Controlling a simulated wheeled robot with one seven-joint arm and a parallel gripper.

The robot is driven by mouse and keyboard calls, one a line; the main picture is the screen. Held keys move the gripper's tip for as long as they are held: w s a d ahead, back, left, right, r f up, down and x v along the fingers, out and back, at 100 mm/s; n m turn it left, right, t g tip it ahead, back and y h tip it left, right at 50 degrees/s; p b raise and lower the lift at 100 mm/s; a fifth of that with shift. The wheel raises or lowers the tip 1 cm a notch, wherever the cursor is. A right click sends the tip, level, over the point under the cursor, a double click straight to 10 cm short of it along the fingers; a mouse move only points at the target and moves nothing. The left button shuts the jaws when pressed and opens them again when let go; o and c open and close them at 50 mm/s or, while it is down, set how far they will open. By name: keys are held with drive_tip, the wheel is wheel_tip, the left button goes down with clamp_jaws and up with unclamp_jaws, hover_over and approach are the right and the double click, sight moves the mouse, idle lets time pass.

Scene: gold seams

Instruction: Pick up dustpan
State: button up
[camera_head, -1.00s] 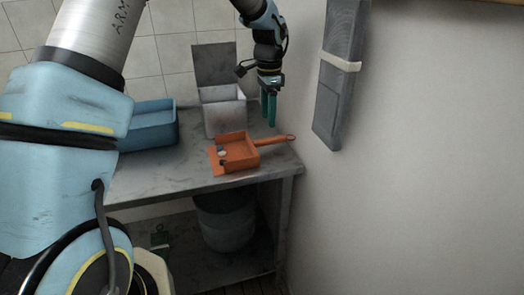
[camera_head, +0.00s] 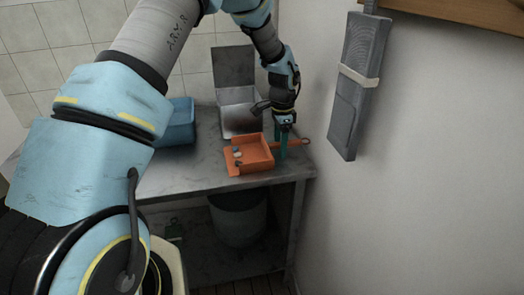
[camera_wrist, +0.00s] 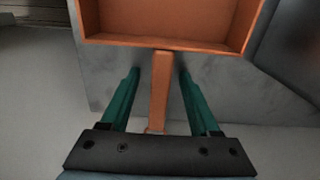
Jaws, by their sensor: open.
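The orange dustpan (camera_head: 255,153) lies on the grey table near its front right, with its handle pointing right. A few small bits lie in its pan. In the wrist view the pan (camera_wrist: 165,43) is at the top, and its handle (camera_wrist: 160,88) runs down between my fingers. My gripper (camera_head: 281,150) is at the handle, pointing down. In the wrist view my gripper (camera_wrist: 158,85) is open, with one green finger on each side of the handle and a gap to both. The far end of the handle is partly hidden by the gripper body.
The grey table (camera_head: 190,180) has a blue bin (camera_head: 178,125) and an open whitish metal box (camera_head: 238,115) behind the dustpan. The white wall (camera_head: 420,200) stands close on the right, with a grey panel (camera_head: 360,85) hung on it. A bucket (camera_head: 238,220) stands below.

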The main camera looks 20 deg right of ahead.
drive_tip(key=shift+c, duration=0.4)
clamp_jaws()
idle(0.4)
